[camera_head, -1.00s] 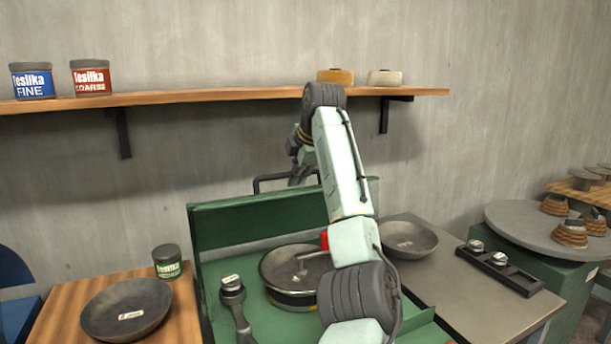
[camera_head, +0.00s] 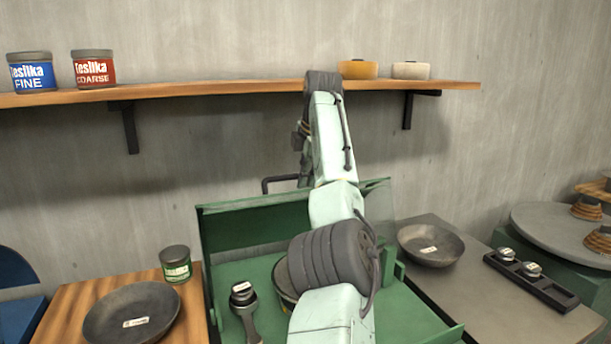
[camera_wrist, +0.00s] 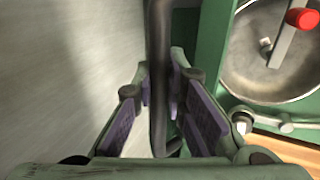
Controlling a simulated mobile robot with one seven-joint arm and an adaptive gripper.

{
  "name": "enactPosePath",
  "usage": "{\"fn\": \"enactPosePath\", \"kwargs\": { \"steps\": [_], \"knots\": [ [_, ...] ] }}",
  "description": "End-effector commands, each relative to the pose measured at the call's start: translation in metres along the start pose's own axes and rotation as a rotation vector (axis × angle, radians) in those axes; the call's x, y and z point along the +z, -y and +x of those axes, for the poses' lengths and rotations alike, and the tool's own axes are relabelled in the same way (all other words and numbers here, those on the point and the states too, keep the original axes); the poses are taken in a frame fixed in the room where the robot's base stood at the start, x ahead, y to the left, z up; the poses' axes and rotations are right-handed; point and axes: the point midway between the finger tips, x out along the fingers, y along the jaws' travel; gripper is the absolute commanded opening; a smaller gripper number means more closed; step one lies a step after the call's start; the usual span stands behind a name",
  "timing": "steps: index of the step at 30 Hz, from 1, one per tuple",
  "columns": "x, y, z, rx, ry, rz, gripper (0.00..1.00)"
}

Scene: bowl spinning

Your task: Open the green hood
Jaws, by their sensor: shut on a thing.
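The green hood (camera_head: 240,229) stands raised at the back of the green machine, its panel upright near the wall. Its dark bar handle (camera_head: 279,179) sticks up at the top edge. In the wrist view the handle (camera_wrist: 158,60) runs between the purple-padded fingers of my gripper (camera_wrist: 165,95), which is shut on it. In the head view my arm crosses in front of the hood and hides part of it and most of the gripper. Inside the machine a round bowl (camera_wrist: 270,75) shows in the wrist view, with a red knob (camera_wrist: 302,18) above it.
A wooden shelf (camera_head: 220,92) with jars runs along the wall close to my arm. A dark bowl (camera_head: 105,318) and a green jar (camera_head: 175,265) stand on the left table. Another bowl (camera_head: 430,240) stands on the right counter. A sanding tool (camera_head: 243,305) sits in the machine.

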Motion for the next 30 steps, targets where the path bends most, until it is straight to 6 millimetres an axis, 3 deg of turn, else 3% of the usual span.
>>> {"fn": "enactPosePath", "kwargs": {
  "steps": [1,2,11,25,30],
  "knots": [
    [0.001,0.001,0.0,-0.005,0.001,0.003,0.0],
    [0.001,0.001,0.0,-0.005,0.001,0.003,0.13],
    [0.001,0.001,0.0,-0.004,0.001,0.002,0.33],
    [0.001,0.001,0.0,-0.003,0.0,0.001,0.33],
    [0.001,0.001,-0.013,-0.001,0.001,0.002,0.33]
  ]
}}
